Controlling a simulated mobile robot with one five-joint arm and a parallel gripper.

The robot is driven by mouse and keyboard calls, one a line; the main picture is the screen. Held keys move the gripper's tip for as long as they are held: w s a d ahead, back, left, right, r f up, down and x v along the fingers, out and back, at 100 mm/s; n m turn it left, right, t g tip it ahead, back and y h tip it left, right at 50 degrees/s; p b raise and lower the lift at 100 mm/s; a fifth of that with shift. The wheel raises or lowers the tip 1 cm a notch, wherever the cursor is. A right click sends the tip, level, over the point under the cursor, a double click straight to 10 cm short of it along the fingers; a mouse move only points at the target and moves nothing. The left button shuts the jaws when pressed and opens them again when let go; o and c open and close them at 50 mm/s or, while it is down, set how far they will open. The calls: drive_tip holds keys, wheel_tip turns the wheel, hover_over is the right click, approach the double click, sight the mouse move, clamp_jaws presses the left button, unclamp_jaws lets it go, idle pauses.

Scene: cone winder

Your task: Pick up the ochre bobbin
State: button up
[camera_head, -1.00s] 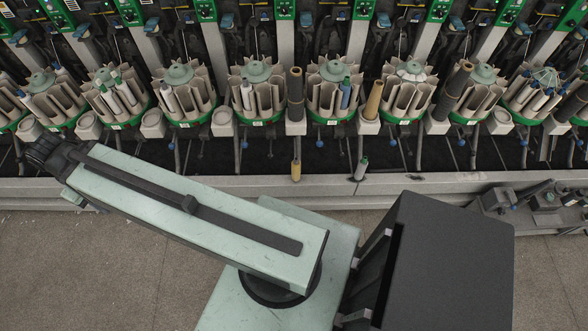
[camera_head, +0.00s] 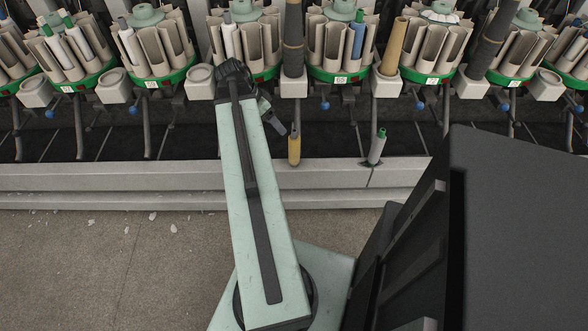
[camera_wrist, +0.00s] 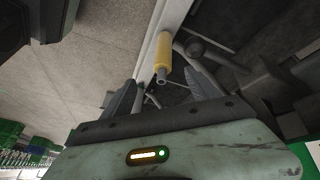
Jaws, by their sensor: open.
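The ochre bobbin (camera_head: 294,150) stands on the ledge at the front of the machine, close to its edge, its narrow dark tip upward. In the wrist view the ochre bobbin (camera_wrist: 163,55) lies ahead of the jaws, roughly in line with the space between them. My gripper (camera_head: 279,122) is just to the left of the bobbin's top in the head view. In the wrist view my gripper (camera_wrist: 160,88) has its two fingers apart with nothing between them. I cannot tell whether a finger touches the bobbin.
A grey bobbin with a green tip (camera_head: 377,147) leans on the same ledge (camera_head: 190,183) to the right. Behind stand round magazines (camera_head: 340,50) with several bobbins, a dark tube (camera_head: 293,40) and a tan tube (camera_head: 393,48).

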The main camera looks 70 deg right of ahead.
sight(296, 139)
drive_tip(key=s+d+f+m+t, duration=0.1)
drive_tip(key=s+d+f, duration=0.1)
drive_tip(key=s+d+f+m+b, duration=0.1)
drive_tip(key=s+d+f, duration=0.1)
drive_tip(key=f, duration=0.1)
drive_tip(key=shift+s+d+m+t+y, duration=0.15)
drive_tip(key=shift+s+m+t+y, duration=0.2)
drive_tip(key=shift+m+t+y, duration=0.05)
drive_tip(key=shift+s+r, duration=0.15)
drive_tip(key=shift+r, duration=0.05)
drive_tip(key=b+x, duration=0.8)
drive_tip(key=shift+a+f, duration=0.15)
drive_tip(key=shift+a, duration=0.05)
drive_tip(key=shift+r, duration=0.2)
drive_tip(key=c, duration=1.3)
